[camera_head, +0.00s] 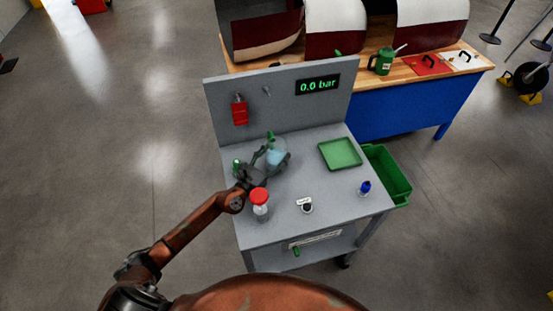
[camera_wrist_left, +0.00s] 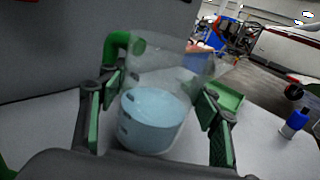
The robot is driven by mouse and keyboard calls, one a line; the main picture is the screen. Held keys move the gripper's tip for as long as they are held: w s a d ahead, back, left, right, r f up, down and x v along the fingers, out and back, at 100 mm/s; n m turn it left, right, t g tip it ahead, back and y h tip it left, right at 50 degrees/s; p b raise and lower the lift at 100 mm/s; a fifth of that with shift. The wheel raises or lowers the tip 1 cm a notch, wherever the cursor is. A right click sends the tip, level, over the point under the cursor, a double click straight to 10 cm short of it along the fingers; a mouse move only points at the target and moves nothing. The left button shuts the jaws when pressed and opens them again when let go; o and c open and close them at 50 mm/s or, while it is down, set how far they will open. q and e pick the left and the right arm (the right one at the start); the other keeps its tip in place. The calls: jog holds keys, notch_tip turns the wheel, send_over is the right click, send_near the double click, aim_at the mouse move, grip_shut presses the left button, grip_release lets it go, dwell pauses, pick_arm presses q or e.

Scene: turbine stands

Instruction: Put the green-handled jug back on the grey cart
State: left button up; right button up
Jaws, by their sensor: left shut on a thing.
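The green-handled jug (camera_head: 277,151) is clear and holds pale blue liquid. It is upright or nearly so over the back part of the grey cart's top (camera_head: 320,225), near the upright back panel. My left gripper (camera_head: 271,163) is shut on the jug's body. In the left wrist view the jug (camera_wrist_left: 158,115) stands between the two green-padded fingers, with its green handle (camera_wrist_left: 116,47) at the upper left. I cannot tell whether its base touches the cart top. My right gripper is not in view.
On the cart are a red-lidded jar (camera_head: 260,204) beside my left arm, a green tray (camera_head: 340,154), a blue bottle (camera_head: 364,188) and a small black-and-white item (camera_head: 306,207). A green bin (camera_head: 390,174) hangs at the right. A wooden bench (camera_head: 354,76) stands behind.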

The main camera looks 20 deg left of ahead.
pick_arm(q)
jog(key=shift+f, duration=0.95)
jog(key=shift+f+b, duration=0.15)
jog(key=shift+b, duration=0.25)
jog(key=o, duration=1.4)
jog(key=shift+c, duration=0.2)
jog(key=v, duration=1.1)
jog(key=shift+a, duration=0.15)
jog(key=shift+s+a, duration=0.1)
jog(key=shift+s, duration=0.4)
